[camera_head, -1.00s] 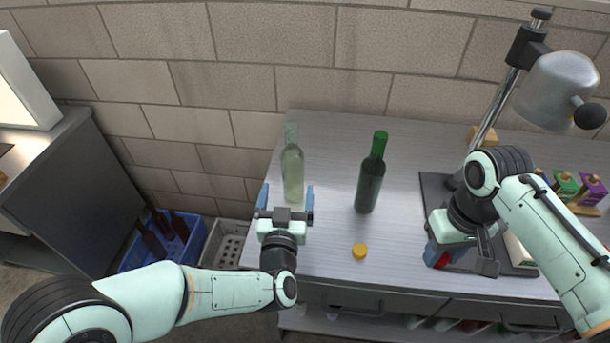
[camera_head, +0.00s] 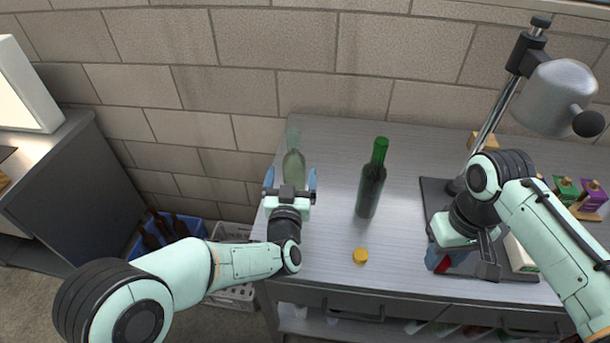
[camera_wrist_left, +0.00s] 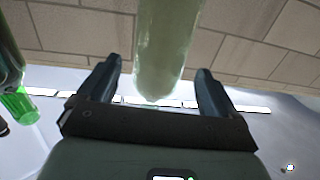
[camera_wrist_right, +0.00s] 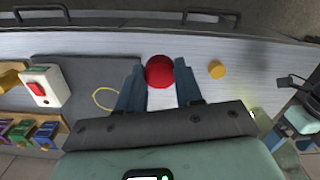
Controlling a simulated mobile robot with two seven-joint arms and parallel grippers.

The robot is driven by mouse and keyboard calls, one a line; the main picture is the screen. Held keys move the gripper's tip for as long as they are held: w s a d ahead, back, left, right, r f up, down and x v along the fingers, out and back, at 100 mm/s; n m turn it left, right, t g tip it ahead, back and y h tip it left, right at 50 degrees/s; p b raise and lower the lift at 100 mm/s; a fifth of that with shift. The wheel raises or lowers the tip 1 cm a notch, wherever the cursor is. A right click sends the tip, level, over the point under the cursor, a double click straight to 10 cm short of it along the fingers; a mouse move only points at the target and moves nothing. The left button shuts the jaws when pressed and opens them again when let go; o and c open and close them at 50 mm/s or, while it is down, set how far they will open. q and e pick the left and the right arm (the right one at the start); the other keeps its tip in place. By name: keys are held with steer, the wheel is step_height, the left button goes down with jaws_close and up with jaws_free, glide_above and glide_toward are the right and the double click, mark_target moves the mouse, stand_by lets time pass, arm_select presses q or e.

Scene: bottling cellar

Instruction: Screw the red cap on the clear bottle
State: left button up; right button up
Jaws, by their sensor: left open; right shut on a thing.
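The clear bottle (camera_head: 293,166) stands upright at the left end of the bench. My left gripper (camera_head: 290,180) is open, and its two fingers reach either side of the bottle's lower body. In the left wrist view the bottle (camera_wrist_left: 165,60) shows between the open fingers (camera_wrist_left: 160,85), with a gap on each side. In the head view the red cap (camera_head: 442,265) is partly hidden by the finger.
A green bottle (camera_head: 370,182) stands right of the clear bottle. A yellow cap (camera_head: 360,256) lies near the bench's front edge. A lamp (camera_head: 555,95) rises from the dark mat (camera_head: 432,192). Bare bench lies between the green bottle and the mat.

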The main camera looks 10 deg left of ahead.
arm_select(q)
steer(key=w, duration=0.5)
steer(key=shift+w+a+r+p, duration=0.1)
steer(key=shift+w+r+p, duration=0.1)
steer(key=shift+p, duration=0.15)
arm_select(e)
steer(key=shift+r, duration=0.4)
arm_select(q)
steer(key=shift+s, duration=0.1)
steer(key=c, duration=1.3)
steer(key=shift+r, duration=0.15)
steer(key=c, duration=0.3)
